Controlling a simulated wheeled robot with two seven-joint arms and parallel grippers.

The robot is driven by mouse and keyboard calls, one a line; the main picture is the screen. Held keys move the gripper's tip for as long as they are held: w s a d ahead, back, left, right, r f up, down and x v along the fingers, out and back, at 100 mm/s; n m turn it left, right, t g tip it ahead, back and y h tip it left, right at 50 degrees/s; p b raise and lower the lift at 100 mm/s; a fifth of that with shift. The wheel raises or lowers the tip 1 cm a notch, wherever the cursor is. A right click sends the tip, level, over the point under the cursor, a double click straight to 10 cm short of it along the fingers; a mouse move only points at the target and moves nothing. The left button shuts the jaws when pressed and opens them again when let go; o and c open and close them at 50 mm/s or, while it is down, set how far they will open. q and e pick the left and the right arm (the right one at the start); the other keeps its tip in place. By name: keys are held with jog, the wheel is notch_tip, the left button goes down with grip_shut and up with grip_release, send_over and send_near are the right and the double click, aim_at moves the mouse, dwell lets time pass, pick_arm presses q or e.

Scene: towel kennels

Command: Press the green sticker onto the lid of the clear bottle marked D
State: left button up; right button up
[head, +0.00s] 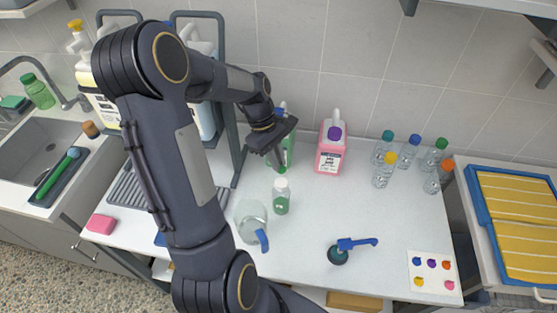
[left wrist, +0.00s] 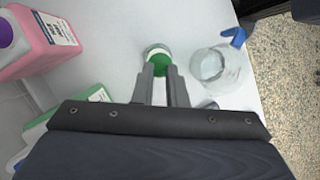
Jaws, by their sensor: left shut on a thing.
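My left gripper (head: 277,163) is shut on the green sticker (left wrist: 160,66), a small round disc at its fingertips. It is above a small clear bottle (head: 281,203) with a pale lid and a green label, standing on the white counter. In the left wrist view the bottle (left wrist: 155,48) shows partly behind the sticker; I cannot tell whether they touch. The letter on its label is too small to read. A sticker sheet (head: 424,271) with several coloured dots and no green one lies at the right. My right gripper is not in view.
A clear jug (head: 248,222) with a blue handle stands just left of the bottle. A pink jug (head: 331,150) and a green container (head: 288,150) are behind. Several clear bottles (head: 383,173) with coloured lids stand right. A blue-handled tool (head: 358,243) lies in front.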

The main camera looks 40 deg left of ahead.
aim_at(281, 182)
pick_arm(q)
jog(key=shift+d+f+b, duration=0.1)
jog(key=shift+f+b, duration=1.8)
jog(key=shift+f, duration=0.55)
jog(key=shift+f+b, duration=0.35)
jog(key=shift+f, duration=0.2)
jog(key=o, duration=1.3)
jog(key=shift+r+p, duration=2.2)
jog(key=shift+r, duration=0.4)
